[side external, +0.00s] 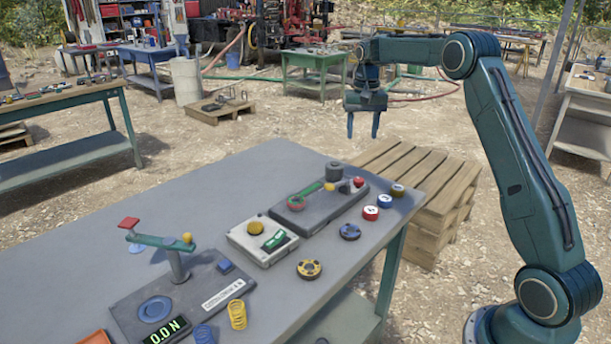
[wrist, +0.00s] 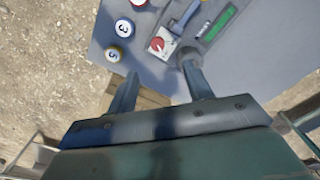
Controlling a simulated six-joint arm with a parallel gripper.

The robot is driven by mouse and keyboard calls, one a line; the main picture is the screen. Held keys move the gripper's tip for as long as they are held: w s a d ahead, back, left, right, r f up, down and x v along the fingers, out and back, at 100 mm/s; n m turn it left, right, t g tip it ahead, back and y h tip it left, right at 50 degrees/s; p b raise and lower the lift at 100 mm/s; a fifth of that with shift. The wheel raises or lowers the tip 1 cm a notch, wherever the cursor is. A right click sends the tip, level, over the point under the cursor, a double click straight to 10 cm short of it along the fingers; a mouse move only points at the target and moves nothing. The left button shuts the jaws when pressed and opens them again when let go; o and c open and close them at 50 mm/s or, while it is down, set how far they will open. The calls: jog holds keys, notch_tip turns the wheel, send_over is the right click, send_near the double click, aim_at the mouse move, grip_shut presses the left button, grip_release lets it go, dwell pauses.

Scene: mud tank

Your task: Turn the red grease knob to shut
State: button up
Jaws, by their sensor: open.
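The red knob (side external: 358,182) is small and sits at the right end of a dark grey block (side external: 318,216) near the far right corner of the table. In the wrist view the red knob (wrist: 157,44) shows on a small pale square plate, just beyond the fingertips. My gripper (side external: 363,132) is open and empty, fingers pointing down, in the air above and beyond that end of the table. In the wrist view its two fingers (wrist: 162,76) stand wide apart, with nothing between them. The knob's exact setting is too small to tell.
A wooden pallet stack (side external: 425,190) stands behind. A balance stand (side external: 178,262) is at the left.

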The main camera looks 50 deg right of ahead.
aim_at(359, 179)
jog(key=shift+w+d+f, duration=0.2)
jog(key=shift+d+f, duration=0.55)
jog(key=shift+f, duration=0.05)
jog(key=shift+f, duration=0.15)
notch_tip(359, 179, down, 14)
jog(key=shift+r, duration=0.25)
jog(key=c, duration=1)
